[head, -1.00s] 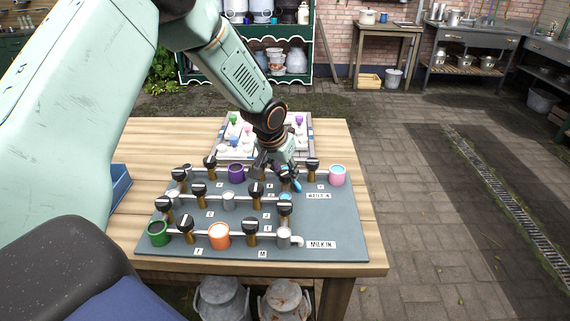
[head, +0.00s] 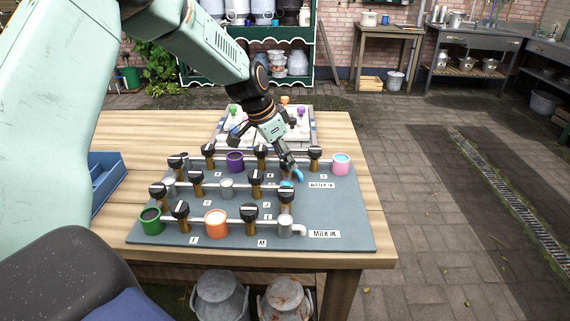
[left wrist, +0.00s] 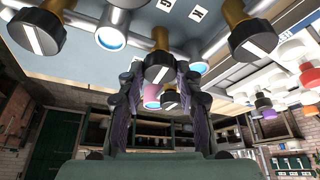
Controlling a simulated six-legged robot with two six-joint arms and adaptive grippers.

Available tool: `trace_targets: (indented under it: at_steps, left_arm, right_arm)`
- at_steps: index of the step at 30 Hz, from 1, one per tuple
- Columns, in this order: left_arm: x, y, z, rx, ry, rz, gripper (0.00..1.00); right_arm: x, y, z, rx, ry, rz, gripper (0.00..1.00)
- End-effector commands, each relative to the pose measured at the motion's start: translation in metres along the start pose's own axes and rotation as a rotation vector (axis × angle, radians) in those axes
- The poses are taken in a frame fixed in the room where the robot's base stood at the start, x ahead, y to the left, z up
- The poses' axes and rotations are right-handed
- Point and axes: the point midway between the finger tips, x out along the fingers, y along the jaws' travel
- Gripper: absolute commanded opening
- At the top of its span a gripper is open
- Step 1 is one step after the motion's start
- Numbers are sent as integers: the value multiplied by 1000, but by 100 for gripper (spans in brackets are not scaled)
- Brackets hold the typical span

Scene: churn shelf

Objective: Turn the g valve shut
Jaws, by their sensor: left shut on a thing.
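The grey valve board (head: 345,215) lies on the wooden table and carries rows of black knobs on brass stems, joined by pale pipes. My left gripper (head: 291,176) reaches down at the board's right-middle. In the left wrist view its dark fingers stand on both sides of a black knob (left wrist: 157,68) with a white stripe, and are shut on it. In the head view the arm and fingers partly hide the held knob. My right gripper is not in view.
Other striped knobs stand close by, such as one in front (head: 286,196) and one at right (head: 314,152). Green (head: 151,226), orange (head: 215,229), purple (head: 235,167) and pink (head: 341,169) pots stand on the board. A blue tray (head: 105,178) lies left; a crate with coloured items stands behind.

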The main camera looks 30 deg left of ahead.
Motion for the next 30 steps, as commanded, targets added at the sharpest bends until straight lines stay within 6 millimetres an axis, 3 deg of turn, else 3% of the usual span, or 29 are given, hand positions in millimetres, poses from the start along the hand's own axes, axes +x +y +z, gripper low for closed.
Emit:
trace_targets:
  at_steps: [7,23,24,30]
  left_arm:
    - [0,-2,-1,75,3,27,3]
    - [-1,-1,-1,100,1,37,3]
    - [-1,-1,-1,100,1,37,36]
    - [-1,-1,-1,99,0,38,53]
  right_arm:
    - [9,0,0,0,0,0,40]
    - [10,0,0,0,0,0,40]
    - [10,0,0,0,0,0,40]
    - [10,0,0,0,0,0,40]
